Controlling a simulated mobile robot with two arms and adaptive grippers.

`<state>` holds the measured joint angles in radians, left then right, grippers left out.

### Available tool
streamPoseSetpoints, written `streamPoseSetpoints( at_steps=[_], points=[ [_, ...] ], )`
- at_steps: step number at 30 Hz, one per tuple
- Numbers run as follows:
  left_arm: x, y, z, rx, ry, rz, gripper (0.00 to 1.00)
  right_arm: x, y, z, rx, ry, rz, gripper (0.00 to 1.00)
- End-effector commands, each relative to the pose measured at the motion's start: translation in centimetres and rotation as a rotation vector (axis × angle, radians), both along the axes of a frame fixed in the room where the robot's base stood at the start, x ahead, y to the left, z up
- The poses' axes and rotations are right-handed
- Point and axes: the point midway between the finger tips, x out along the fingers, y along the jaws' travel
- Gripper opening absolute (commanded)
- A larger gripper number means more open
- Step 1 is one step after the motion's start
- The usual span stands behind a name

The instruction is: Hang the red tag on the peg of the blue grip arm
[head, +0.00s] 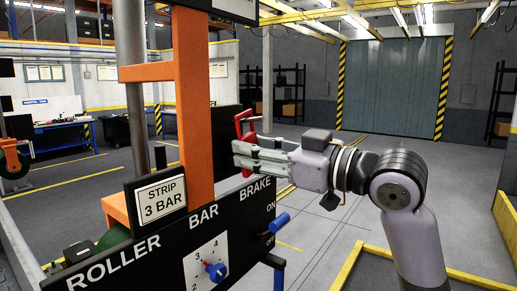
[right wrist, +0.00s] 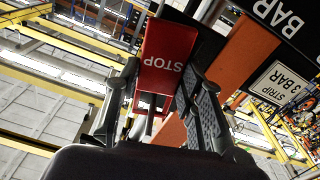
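The red tag (right wrist: 168,58), a flat plate marked STOP, shows between the fingers of my right gripper (right wrist: 158,90) in the right wrist view. The lettering is upside down there. In the head view the tag (head: 240,128) stands in front of the black panel, and my right gripper (head: 243,153) reaches it from the right. Its fingers are part closed, one on each side of the tag, and look shut on it. A blue handle (head: 279,222) sticks out from the right end of the panel. No peg is clear. My left gripper is not in view.
The black panel (head: 120,265) reads ROLLER BAR BRAKE and carries a dial (head: 206,262). An orange upright (head: 193,110) rises from it, with a STRIP 3 BAR plate (head: 160,196). Yellow rails (head: 345,268) edge the right foreground. Open floor (head: 318,225) lies beyond.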

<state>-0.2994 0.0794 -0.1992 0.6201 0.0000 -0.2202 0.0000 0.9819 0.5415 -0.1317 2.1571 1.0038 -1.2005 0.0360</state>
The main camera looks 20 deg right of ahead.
Motion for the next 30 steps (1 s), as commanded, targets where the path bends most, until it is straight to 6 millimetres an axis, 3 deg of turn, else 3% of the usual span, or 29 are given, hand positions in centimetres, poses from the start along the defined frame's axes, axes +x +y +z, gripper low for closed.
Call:
streamPoseSetpoints(
  at_steps=[10, 24, 30],
  points=[
    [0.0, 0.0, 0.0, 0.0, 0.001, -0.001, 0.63, 0.0, 0.1, -0.1, -0.001, 0.003, 0.001, 0.59],
    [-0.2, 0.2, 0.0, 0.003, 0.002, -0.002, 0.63, 0.0, 0.0, 0.0, -0.001, 0.001, 0.001, 0.59],
    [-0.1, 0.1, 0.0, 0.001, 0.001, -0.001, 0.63, -0.9, -0.6, 1.0, 0.001, -0.001, 0.001, 0.59]
  ],
)
